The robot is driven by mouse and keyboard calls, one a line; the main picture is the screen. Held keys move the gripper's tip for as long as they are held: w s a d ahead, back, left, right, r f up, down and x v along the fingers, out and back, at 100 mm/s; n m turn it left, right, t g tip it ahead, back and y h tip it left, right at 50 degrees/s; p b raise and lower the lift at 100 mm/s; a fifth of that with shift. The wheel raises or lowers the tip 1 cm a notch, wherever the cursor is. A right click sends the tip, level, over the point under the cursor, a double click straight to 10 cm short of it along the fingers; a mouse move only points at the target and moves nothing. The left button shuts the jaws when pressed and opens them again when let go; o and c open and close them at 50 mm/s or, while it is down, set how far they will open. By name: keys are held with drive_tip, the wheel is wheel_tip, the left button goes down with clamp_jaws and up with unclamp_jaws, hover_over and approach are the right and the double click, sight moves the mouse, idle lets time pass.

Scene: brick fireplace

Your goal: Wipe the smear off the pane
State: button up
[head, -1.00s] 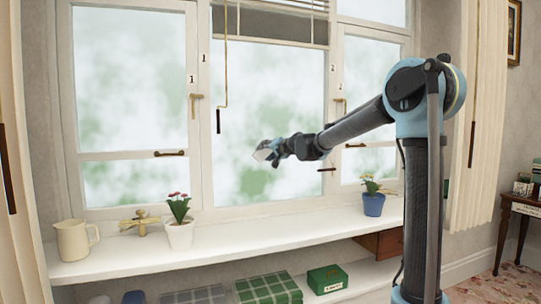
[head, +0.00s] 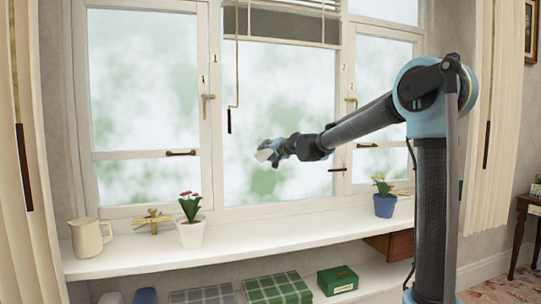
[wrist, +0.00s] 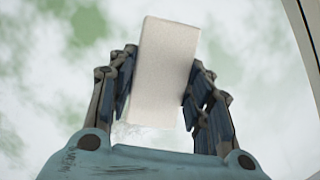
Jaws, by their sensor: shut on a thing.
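My gripper (head: 270,150) is shut on a white block (wrist: 164,72), which looks like a sponge or eraser; it also shows in the head view (head: 263,154). In the wrist view the block stands slightly tilted between the two dark fingers. The gripper is in front of the middle window pane (head: 300,100). The panes look cloudy, with whitish patches and blurred green behind them. I cannot make out one distinct smear, and I cannot tell whether the block touches the glass.
On the white sill (head: 255,232) stand a cream jug (head: 88,238), a white pot with red flowers (head: 190,232) and a blue pot plant (head: 384,204). A blind cord (head: 236,80) hangs left of my gripper. Checked boxes (head: 278,290) and a green box (head: 337,280) sit below.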

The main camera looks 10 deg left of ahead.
sight(261, 152)
drive_tip(key=shift+s+a, duration=0.4)
drive_tip(key=shift+a, duration=0.25)
drive_tip(key=shift+s+a, duration=0.35)
drive_tip(key=shift+a, duration=0.3)
drive_tip(key=w+d+r, duration=0.2)
drive_tip(key=w+d, duration=0.3)
drive_tip(key=d, duration=0.4)
drive_tip(key=shift+w, duration=0.3)
idle(0.5)
drive_tip(key=w+d, duration=0.5)
drive_tip(key=d, duration=0.3)
drive_tip(key=shift+w+d, duration=0.15)
drive_tip(key=shift+d, duration=0.15)
idle(0.9)
drive_tip(key=shift+s+d+f, duration=0.1)
drive_tip(key=shift+s+d, duration=0.4)
drive_tip(key=shift+s, duration=0.35)
drive_tip(key=shift+s+d+r, duration=0.1)
drive_tip(key=shift+s+d, duration=0.4)
drive_tip(key=shift+s, duration=0.35)
drive_tip(key=shift+s+d+f, duration=0.1)
drive_tip(key=shift+s+d, duration=0.4)
drive_tip(key=shift+s, duration=0.35)
drive_tip(key=shift+s+d, duration=0.1)
